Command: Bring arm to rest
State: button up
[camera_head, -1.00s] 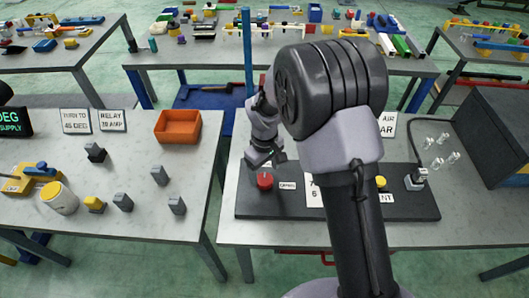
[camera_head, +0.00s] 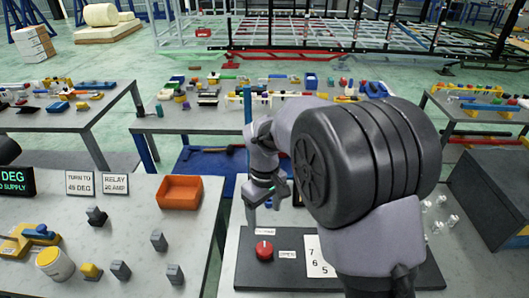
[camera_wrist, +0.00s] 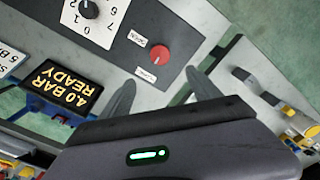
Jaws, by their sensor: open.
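My arm reaches over the right-hand table (camera_head: 232,270) in the head view. My gripper (camera_head: 265,195) is open and empty, above the table's far edge, up and apart from the red knob (camera_head: 264,250). In the wrist view both fingers of my gripper (camera_wrist: 161,88) show spread apart with nothing between them. The red knob (camera_wrist: 160,53) sits beyond them on a dark panel (camera_wrist: 140,28) with small labels. My arm hides much of the panel's right part in the head view.
An orange bin (camera_head: 180,192) and several small relay blocks stand on the left table. A dark box (camera_head: 490,195) stands at the right. In the wrist view a display reading "4.0 BAR READY" (camera_wrist: 68,92) is at the left. A cluttered table stands behind.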

jog(key=s+d+r+m+t+y+b, duration=0.1)
jog(key=s+d+r+m+t+b, duration=0.1)
jog(key=s+d+r+m+b, duration=0.45)
jog(key=s+d+f+m+t+b, duration=0.1)
jog(key=s+m+b, duration=0.1)
jog(key=s, duration=0.3)
jog(key=s+d+f+m+t+b, duration=0.1)
jog(key=s+f+m+b, duration=0.1)
jog(key=s, duration=0.4)
jog(key=s+d+f+m+t+y+b, duration=0.1)
jog(key=s+m+b, duration=0.1)
jog(key=s, duration=0.3)
jog(key=shift+s+d+f+m+t+b, duration=0.25)
jog(key=shift+s+d+m+t+b, duration=0.15)
jog(key=shift+b, duration=0.3)
